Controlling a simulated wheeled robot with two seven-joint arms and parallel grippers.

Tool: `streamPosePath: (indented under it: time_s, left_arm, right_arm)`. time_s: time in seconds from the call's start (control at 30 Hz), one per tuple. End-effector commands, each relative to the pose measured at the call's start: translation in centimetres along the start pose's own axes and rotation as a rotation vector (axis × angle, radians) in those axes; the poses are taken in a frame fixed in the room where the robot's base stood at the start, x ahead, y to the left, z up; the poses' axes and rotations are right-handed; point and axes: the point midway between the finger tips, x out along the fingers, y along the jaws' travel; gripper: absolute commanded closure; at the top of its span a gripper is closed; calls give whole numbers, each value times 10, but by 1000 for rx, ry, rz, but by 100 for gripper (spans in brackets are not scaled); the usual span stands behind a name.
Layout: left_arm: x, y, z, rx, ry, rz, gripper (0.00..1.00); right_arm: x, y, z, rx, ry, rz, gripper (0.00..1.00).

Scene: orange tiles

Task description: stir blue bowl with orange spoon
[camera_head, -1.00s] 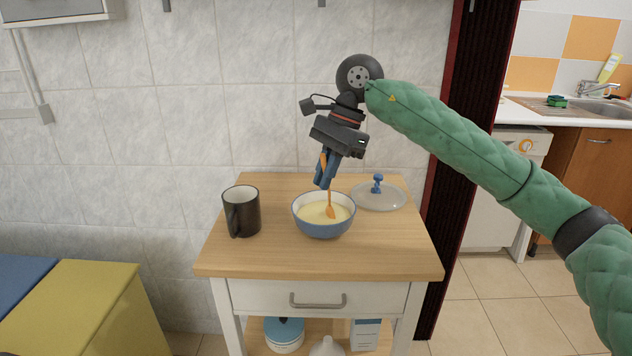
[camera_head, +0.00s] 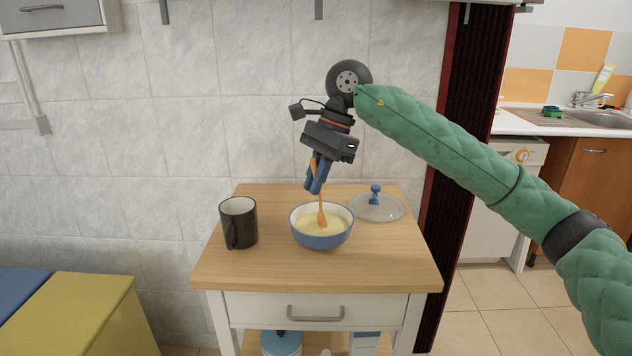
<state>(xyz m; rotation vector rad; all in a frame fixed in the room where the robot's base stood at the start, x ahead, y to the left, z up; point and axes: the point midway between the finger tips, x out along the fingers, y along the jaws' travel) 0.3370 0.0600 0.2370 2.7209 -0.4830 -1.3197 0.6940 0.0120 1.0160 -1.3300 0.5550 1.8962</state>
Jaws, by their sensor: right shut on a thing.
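The blue bowl (camera_head: 321,241) stands on the wooden top of a small cabinet and holds a pale yellow content. My right gripper (camera_head: 315,187) is above the bowl and shut on the orange spoon (camera_head: 321,214). The spoon points down, with its lower end inside the bowl at the pale content. Its upper part is partly hidden between the blue fingers. I cannot tell how deep the tip is. My left gripper is not in view.
A black mug (camera_head: 238,224) stands left of the bowl. A clear lid with a blue knob (camera_head: 375,207) lies to the right, behind the bowl. The cabinet top (camera_head: 270,272) is clear in front. A tiled wall (camera_head: 180,120) rises behind.

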Motion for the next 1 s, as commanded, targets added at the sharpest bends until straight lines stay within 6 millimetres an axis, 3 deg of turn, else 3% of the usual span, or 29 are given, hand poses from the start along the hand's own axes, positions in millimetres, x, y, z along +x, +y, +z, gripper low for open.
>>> streamPosePath:
  time_s: [0.7, 1.0]
  left_arm:
    - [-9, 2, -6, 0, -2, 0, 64]
    - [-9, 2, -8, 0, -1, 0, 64]
  right_arm:
    - [-40, 0, 25, 0, 0, 0, 100]
    - [-44, 0, 28, 0, 0, 0, 100]
